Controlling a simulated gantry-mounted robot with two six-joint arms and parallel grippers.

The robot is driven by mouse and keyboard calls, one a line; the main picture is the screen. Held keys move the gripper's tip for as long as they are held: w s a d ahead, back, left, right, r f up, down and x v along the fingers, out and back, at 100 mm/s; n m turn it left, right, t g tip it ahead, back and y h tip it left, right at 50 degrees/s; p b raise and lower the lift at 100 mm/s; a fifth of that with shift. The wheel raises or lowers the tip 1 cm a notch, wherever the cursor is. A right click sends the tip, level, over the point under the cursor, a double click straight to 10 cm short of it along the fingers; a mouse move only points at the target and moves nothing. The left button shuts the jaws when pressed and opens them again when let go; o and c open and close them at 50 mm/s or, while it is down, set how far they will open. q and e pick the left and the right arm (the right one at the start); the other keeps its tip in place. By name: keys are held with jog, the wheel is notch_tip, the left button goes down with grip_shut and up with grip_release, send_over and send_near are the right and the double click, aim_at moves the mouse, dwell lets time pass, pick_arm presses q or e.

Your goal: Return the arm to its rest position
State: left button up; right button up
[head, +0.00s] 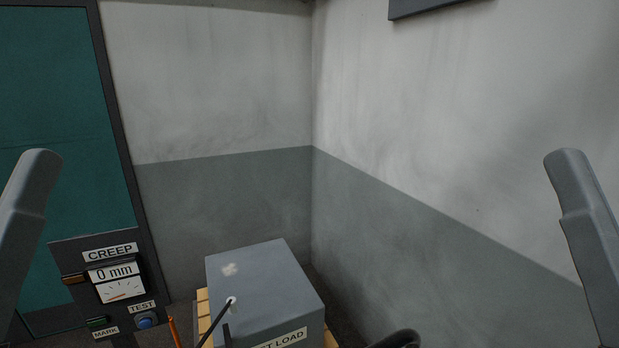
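My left arm (25,215) shows as a grey link at the left edge. My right arm (588,235) shows as a matching grey link at the right edge. Both links stand raised and run out of the bottom of the head view. Neither gripper shows, so what their fingers are doing is hidden. A dark curved piece (398,340) shows at the bottom edge, right of the middle; I cannot tell what it belongs to.
A grey test load block (262,275) sits on a yellowish wooden pallet (203,310), with a dark rod (215,322) in front. At left stands a CREEP panel (112,275) reading 0 mm, with a blue TEST button (145,321) and a green MARK button (97,323). Walls meet behind.

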pick_arm(q)
notch_tip(320, 180, up, 20)
jog(key=p, duration=1.7)
pick_arm(e)
notch_tip(320, 180, up, 20)
pick_arm(q)
notch_tip(320, 180, down, 20)
jog(key=b, duration=2)
jog(key=shift+f+b, duration=0.25)
jog(key=shift+b, duration=0.1)
pick_arm(e)
notch_tip(320, 180, down, 20)
jog(key=shift+f, duration=0.25)
